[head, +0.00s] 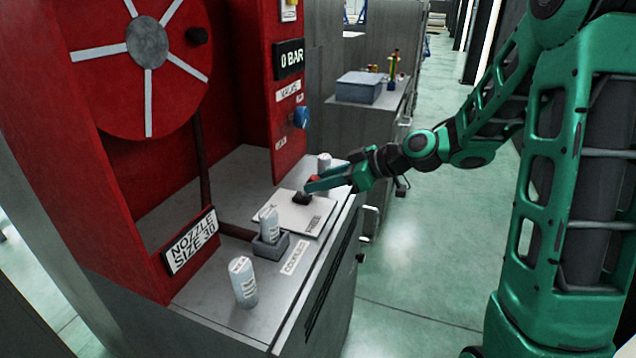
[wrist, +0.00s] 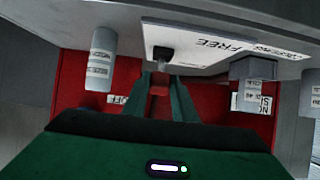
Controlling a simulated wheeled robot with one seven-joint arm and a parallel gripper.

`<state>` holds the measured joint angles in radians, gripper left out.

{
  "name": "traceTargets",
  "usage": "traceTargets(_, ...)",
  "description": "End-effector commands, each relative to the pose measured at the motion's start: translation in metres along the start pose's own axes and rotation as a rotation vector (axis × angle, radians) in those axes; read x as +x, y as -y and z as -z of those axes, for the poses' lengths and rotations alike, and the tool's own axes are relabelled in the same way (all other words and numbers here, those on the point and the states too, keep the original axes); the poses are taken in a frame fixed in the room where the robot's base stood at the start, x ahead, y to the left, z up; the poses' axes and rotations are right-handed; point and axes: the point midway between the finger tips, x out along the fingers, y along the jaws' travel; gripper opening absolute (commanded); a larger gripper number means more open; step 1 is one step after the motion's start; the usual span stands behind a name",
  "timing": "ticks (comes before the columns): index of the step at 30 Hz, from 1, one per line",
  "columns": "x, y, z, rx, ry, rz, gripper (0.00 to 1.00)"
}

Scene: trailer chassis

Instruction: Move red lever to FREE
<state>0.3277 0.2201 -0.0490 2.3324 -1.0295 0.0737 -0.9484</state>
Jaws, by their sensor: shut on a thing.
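The red lever (head: 314,180) shows as a small red piece at my gripper's fingertips in the head view; most of it is hidden by the fingers. My gripper (head: 311,187) reaches in from the right, low over a white plate (head: 288,216), and is shut on the lever. In the wrist view the two green fingers (wrist: 161,95) flank a red part. A black block (wrist: 162,53) on the plate lies just past the fingertips. The word FREE (wrist: 222,45) is printed on the plate, to the right of the black block in the wrist view.
White cylinders stand on the bench: one in a grey socket (head: 270,244), one at the front (head: 242,282), one behind my gripper (head: 324,162). The red cabinet with its reel (head: 148,45), blue knob (head: 301,117) and nozzle sign (head: 191,243) rises behind. The floor at right is open.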

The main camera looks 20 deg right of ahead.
Motion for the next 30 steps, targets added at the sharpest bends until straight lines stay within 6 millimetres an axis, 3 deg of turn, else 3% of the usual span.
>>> traceTargets(1, -0.001, -0.002, -0.005, 0.006, 0.01, -0.006, 0.27)
traceTargets(3, 0.0, -0.002, -0.005, 0.006, 0.009, -0.005, 0.44)
traceTargets(15, -0.006, -0.001, -0.002, 0.003, 0.004, -0.003, 0.44)
traceTargets(30, -0.088, -0.002, -0.003, 0.005, 0.006, -0.005, 0.44)
